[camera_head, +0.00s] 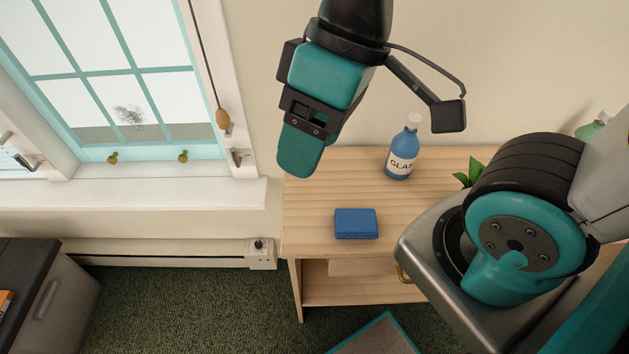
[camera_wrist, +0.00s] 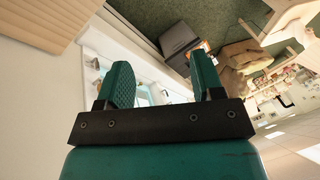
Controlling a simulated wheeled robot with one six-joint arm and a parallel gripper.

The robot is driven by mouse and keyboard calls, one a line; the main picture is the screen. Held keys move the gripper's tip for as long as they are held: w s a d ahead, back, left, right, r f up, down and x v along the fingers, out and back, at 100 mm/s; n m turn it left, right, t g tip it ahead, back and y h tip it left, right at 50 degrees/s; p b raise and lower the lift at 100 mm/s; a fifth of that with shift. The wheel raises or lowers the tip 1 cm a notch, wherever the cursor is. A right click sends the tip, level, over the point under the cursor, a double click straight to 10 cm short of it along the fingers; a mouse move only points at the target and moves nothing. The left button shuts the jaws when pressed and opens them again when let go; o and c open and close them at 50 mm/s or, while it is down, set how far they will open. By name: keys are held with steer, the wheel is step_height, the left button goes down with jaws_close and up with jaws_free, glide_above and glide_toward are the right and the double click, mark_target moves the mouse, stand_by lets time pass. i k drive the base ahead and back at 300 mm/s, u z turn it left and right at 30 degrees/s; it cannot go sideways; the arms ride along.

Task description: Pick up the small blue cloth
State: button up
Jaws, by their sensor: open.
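The small blue cloth (camera_head: 356,223) is a folded dark blue block shape. It lies flat near the front left edge of the wooden table (camera_head: 310,222) in the head view. My gripper (camera_head: 302,160) hangs above the table's back left corner, up and to the left of the cloth in the picture and apart from it. In the wrist view my gripper (camera_wrist: 163,85) has its two teal fingers spread, with nothing between them. The cloth does not show in the wrist view.
A blue bottle (camera_head: 403,155) labelled "GLAS" stands on the table behind the cloth. A green plant (camera_head: 468,173) is partly hidden by my arm. A window (camera_head: 125,90) with a sill is at the left. A dark cabinet (camera_head: 45,285) stands at lower left.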

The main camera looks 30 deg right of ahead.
mark_target(350, 223)
steer(key=z, duration=0.35)
steer(key=k, duration=0.4)
steer(key=z, duration=0.6)
